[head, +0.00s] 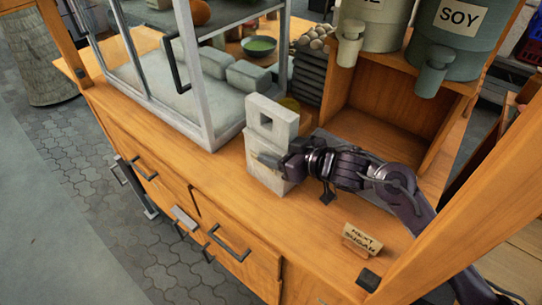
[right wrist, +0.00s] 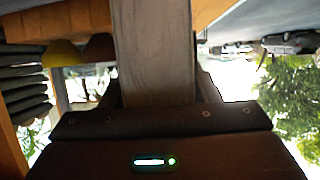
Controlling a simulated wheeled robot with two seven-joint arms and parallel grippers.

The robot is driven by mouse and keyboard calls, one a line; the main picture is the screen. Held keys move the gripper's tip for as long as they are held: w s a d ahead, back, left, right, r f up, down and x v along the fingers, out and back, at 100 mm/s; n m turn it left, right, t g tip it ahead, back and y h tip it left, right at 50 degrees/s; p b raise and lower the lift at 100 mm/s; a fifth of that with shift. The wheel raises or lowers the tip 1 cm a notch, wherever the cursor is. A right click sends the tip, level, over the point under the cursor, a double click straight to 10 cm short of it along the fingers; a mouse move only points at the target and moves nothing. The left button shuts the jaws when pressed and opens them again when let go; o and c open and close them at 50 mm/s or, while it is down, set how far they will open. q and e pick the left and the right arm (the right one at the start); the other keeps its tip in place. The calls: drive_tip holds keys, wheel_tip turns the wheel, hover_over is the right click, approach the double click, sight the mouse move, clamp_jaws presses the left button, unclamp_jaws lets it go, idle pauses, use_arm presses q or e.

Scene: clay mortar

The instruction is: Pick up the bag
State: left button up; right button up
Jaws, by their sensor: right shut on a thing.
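The bag (head: 265,117) is a pale, upright bag with a square handle hole near its top. It stands at the front part of the wooden counter, right of the glass case. My right gripper (head: 271,160) reaches in from the right and is shut on the bag's middle. In the right wrist view the bag (right wrist: 155,50) is a greyish strip between the fingers. The bag's base is low by the counter top; I cannot tell whether it touches. My left gripper is not in view.
A glass case (head: 205,90) with pale blocks stands left of the bag. A green bowl (head: 258,46) and a stack of dark trays (head: 309,75) are behind. A small sign (head: 362,238) stands at the front right. The SOY dispenser (head: 455,40) stands on the wooden shelf.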

drive_tip(key=shift+c, duration=1)
drive_tip(key=shift+r, duration=0.15)
wheel_tip(320, 180, up, 20)
drive_tip(key=p, duration=0.3)
idle(0.5)
